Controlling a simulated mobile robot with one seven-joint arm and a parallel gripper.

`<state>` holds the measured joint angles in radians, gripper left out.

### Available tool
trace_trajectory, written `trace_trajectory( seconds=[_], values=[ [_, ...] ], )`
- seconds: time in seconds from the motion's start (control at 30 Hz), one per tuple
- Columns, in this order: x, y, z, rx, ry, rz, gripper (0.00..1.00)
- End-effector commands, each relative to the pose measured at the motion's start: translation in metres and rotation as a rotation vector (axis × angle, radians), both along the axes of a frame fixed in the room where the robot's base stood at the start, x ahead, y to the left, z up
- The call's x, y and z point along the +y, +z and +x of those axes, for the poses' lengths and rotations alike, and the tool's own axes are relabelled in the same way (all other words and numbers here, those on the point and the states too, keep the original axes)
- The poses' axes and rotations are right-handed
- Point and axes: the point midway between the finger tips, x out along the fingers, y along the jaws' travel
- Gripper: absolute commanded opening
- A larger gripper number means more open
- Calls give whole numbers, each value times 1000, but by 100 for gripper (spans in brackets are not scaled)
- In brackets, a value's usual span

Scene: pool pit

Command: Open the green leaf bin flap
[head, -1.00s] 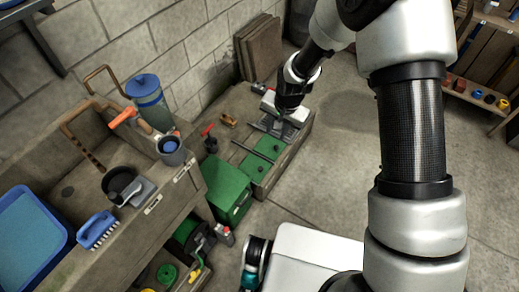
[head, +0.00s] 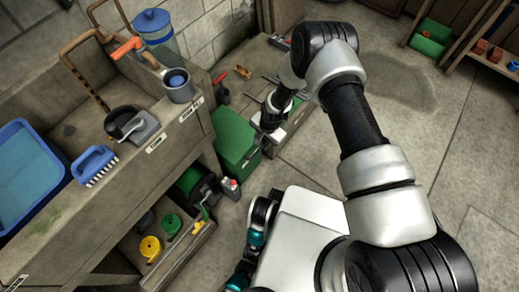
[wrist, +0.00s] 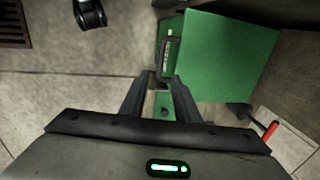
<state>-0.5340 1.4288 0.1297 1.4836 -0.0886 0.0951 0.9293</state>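The green leaf bin (head: 232,138) stands on the floor beside the sink bench in the head view. In the wrist view its broad green face (wrist: 228,55) fills the upper right. A narrow green side with a pale label plate (wrist: 168,52) lies left of that face. My gripper (wrist: 163,80) is close to the bin, with its two fingers apart. A small green piece with a dark knob (wrist: 165,100) shows between the fingers; I cannot tell whether they touch it. In the head view my wrist hides part of the bin's right side and the fingertips.
The stone bench (head: 120,195) with a blue tray (head: 28,175), brush and pots stands left of the bin. A hose reel (head: 193,188) and a small bottle (head: 231,187) are below. Open floor (head: 330,150) lies to the right. A floor grate (wrist: 12,22) shows in the wrist view.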

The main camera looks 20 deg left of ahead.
Motion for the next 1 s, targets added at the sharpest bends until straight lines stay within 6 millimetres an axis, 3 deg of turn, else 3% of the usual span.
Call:
trace_trajectory(
  seconds=[0.1,0.3,0.5,0.77,0.8,0.97,1.0],
  values=[
    [4,-30,0,2,0,0,29],
    [10,-60,3,0,2,0,29],
    [13,-72,3,1,0,-1,29],
    [13,-73,4,0,0,0,29],
    [13,-73,4,0,0,0,27],
    [13,-73,4,0,0,0,0],
    [13,-73,4,0,0,0,0]
  ],
)
